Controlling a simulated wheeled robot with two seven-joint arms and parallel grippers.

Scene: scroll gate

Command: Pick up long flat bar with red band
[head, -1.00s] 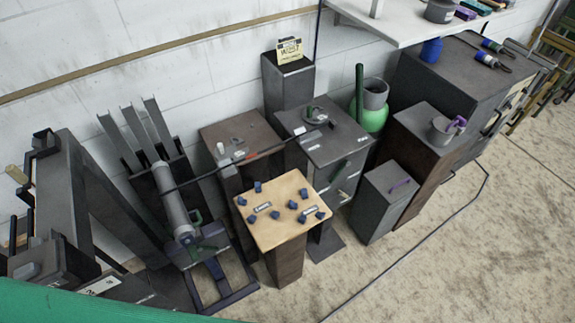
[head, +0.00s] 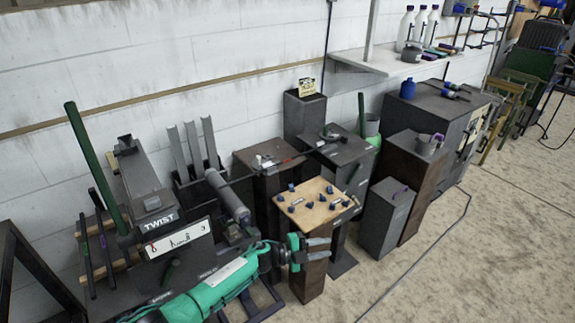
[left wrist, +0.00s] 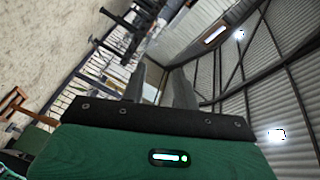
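A long thin dark bar (head: 242,177) lies across the brown-topped pedestal (head: 243,158) beside the wooden-topped stand, sloping up to the right. A small red patch shows near its middle, but whether this is a band on the bar is too small to tell. My left gripper (head: 325,248) is in front of the wooden-topped stand, low and apart from the bar. Its two grey fingers are spread with nothing between them. In the left wrist view, the fingers (left wrist: 158,90) also stand apart and empty. My right gripper is out of view.
The wooden-topped stand (head: 327,208) carries several blue knobs. A "TWIST" machine (head: 160,219) with a tall green lever stands at left. Grey cabinets (head: 385,215) stand to the right. Open concrete floor (head: 500,250) lies at the right front.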

